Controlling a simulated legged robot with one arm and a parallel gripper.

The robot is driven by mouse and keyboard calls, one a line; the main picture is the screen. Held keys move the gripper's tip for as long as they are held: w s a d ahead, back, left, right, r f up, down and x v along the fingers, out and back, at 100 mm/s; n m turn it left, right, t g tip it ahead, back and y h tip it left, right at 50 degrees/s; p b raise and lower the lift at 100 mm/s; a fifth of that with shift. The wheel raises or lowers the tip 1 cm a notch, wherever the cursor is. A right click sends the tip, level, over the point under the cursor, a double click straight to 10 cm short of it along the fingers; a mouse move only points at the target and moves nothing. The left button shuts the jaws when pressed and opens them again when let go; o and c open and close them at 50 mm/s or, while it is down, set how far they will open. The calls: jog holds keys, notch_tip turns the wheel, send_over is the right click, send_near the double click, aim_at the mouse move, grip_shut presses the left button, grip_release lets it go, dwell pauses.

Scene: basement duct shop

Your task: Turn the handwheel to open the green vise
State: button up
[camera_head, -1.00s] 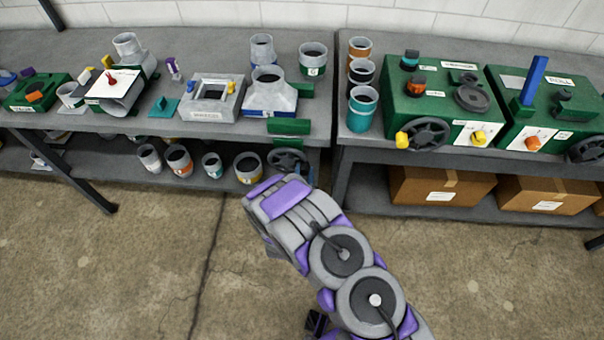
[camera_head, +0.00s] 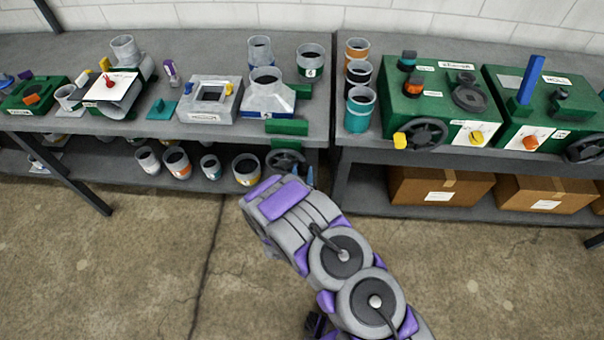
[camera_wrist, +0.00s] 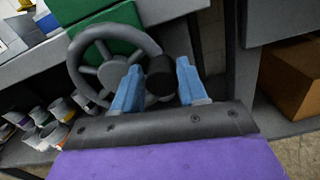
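The green vise (camera_head: 287,127) is at the front edge of the left bench, with green jaw pieces on and at the edge of the top. Its grey handwheel (camera_head: 286,158) faces forward below the bench top. In the wrist view the handwheel (camera_wrist: 112,75) is close ahead, with the green body (camera_wrist: 110,35) behind its upper part. A dark round knob (camera_wrist: 160,76) is at the wheel's right side. My gripper (camera_wrist: 158,88) is open, its two blue fingers on either side of the knob. Contact with the knob cannot be told. My arm hides part of the gripper in the head view.
Cans (camera_head: 246,170) stand on the shelf left of the wheel. Cardboard boxes (camera_head: 440,186) lie under the right bench. Green machines with dark handwheels (camera_head: 421,134) stand on the right bench. The floor in front is clear.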

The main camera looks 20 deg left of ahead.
jog(key=o, duration=0.3)
jog(key=shift+f, duration=0.1)
jog(key=p+v, duration=0.3)
jog(key=v, duration=1.4)
jog(key=shift+s+p, duration=0.2)
jog(key=shift+p, duration=0.15)
